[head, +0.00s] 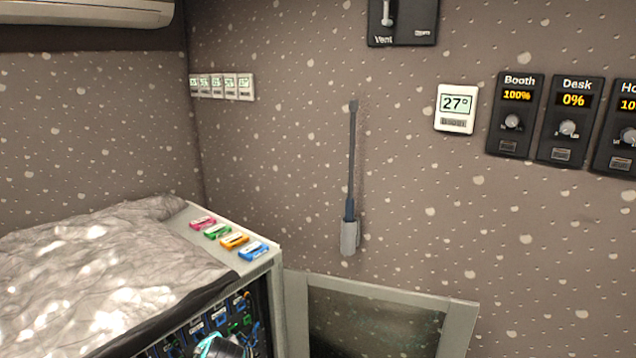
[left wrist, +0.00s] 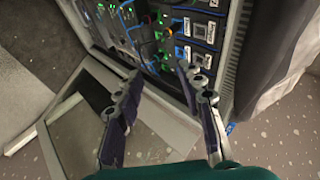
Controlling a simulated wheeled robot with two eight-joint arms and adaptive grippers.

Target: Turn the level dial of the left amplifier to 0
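A rack (head: 262,309) stands at the lower left of the head view, its front holding dark panels with small knobs, lights and cables. The rack front (left wrist: 160,32) also fills the upper middle of the left wrist view. I cannot make out which panel is the left amplifier, nor its level dial or reading. In the left wrist view my left gripper (left wrist: 162,76) has its two fingers spread, with nothing between them, pointing toward the rack's lower front. In the head view only a teal and black part of my left arm shows, at the bottom edge. My right gripper is not in view.
A grey cloth (head: 110,265) and several coloured cassette-like items (head: 233,240) lie on the rack top. A framed glass panel (head: 375,320) is low beside it. Wall dimmers include Booth (head: 513,120) at 100% and Desk (head: 568,127) at 0%. A thermostat (head: 456,109) reads 27°.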

